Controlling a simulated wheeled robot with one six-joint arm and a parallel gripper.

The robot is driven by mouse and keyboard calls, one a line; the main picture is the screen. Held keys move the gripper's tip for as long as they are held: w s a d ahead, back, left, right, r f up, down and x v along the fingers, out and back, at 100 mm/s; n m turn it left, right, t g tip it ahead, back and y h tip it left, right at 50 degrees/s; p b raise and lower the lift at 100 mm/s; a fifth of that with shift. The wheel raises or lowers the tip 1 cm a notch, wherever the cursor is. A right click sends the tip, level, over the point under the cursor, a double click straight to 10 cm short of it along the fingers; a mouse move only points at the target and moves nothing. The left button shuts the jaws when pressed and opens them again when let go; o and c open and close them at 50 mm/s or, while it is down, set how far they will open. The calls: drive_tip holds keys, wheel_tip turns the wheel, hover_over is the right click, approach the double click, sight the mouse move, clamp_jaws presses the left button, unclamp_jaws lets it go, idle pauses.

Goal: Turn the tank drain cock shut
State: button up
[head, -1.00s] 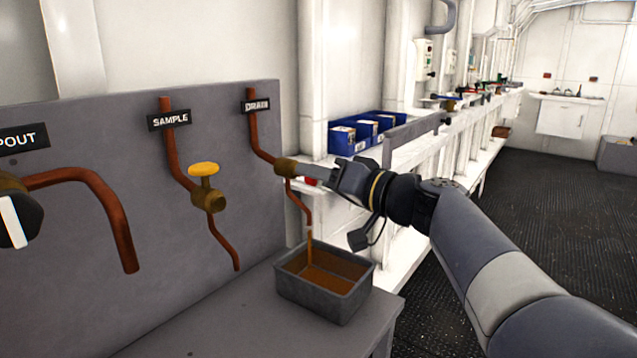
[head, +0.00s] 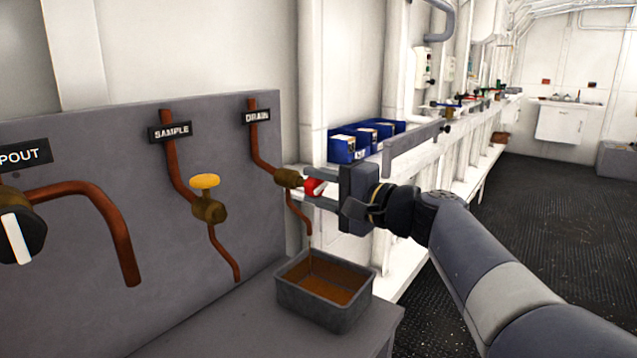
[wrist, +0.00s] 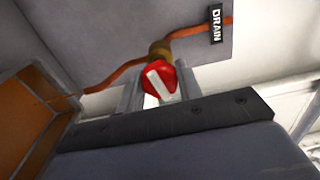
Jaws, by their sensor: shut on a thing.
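The drain cock (head: 314,187) has a red knob with a white bar, on a brass body on the copper pipe under the DRAIN label (head: 257,117). My gripper (head: 311,186) is shut on the red knob, one finger above it and one below in the head view. In the wrist view the knob (wrist: 159,79) sits between the two fingers, its white bar slanted. A thin brown trickle falls from the pipe's end into a grey tray (head: 320,317) holding brown liquid.
Left of it on the grey panel are the SAMPLE pipe with a yellow-handled valve (head: 207,197) and a spout pipe with a black, white-barred knob (head: 18,238). Blue bins (head: 365,139) stand on the shelf behind my gripper. Dark floor lies open at right.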

drive_tip(key=shift+m+p, duration=0.4)
drive_tip(key=shift+m, duration=0.8)
drive_tip(key=o, duration=1)
drive_tip(key=v, duration=1.1)
drive_tip(key=shift+a, duration=0.1)
drive_tip(key=x, duration=1.1)
